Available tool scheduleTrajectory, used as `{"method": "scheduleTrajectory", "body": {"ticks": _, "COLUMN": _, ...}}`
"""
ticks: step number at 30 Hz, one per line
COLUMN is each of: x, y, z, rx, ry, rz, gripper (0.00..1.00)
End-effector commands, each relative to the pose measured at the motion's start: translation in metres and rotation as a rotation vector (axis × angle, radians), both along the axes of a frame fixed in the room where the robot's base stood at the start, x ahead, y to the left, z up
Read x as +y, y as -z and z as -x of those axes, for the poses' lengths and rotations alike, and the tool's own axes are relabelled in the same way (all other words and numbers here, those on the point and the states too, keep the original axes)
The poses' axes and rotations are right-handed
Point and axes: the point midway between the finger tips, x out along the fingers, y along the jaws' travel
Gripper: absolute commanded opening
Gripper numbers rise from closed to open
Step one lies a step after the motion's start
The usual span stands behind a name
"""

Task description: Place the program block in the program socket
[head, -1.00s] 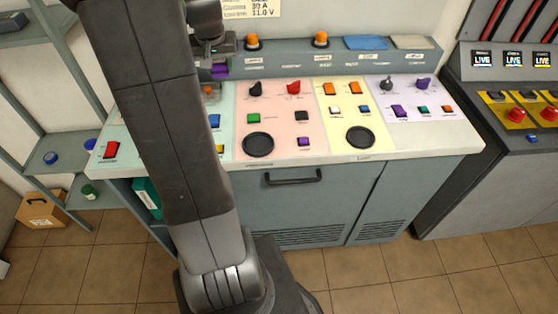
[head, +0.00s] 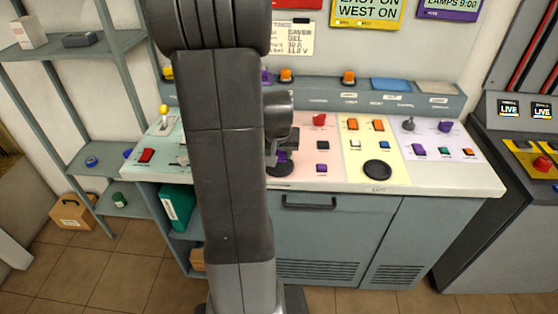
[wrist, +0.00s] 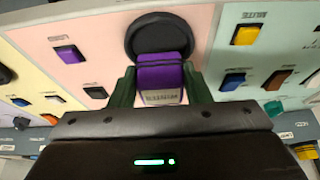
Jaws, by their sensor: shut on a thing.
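A purple block with a pale label (wrist: 160,75), likely the program block, sits between the dark green fingers of my gripper (wrist: 160,88), which are shut on it. The label is too small to read. In the head view a bit of the purple block (head: 282,156) shows below my gripper (head: 274,158), over the pink panel. Directly beyond the block is a round black disc (wrist: 145,32); the disc also shows in the head view (head: 281,171), partly hidden by the gripper. Whether it is the program socket, and whether the block touches it, I cannot tell.
A second black disc (head: 377,170) lies on the yellow panel. Switches and buttons surround the pink panel, including a red knob (head: 319,120) and a purple button (head: 321,168). A raised ledge (head: 325,95) runs along the back. My arm hides the console's left middle.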

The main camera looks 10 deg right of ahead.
Motion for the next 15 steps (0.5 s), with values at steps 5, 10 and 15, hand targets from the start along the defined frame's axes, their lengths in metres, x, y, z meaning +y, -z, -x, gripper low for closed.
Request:
{"method": "scheduleTrajectory", "body": {"ticks": 5, "x": 0.0, "y": 0.026, "z": 0.001, "rx": 0.006, "ry": -0.001, "rz": 0.0, "gripper": 0.19}}
{"method": "scheduleTrajectory", "body": {"ticks": 10, "x": 0.0, "y": 0.031, "z": 0.0, "rx": 0.002, "ry": 0.0, "rz": -0.001, "gripper": 0.19}}
{"method": "scheduleTrajectory", "body": {"ticks": 15, "x": 0.0, "y": 0.031, "z": 0.0, "rx": 0.002, "ry": 0.0, "rz": -0.001, "gripper": 0.19}}
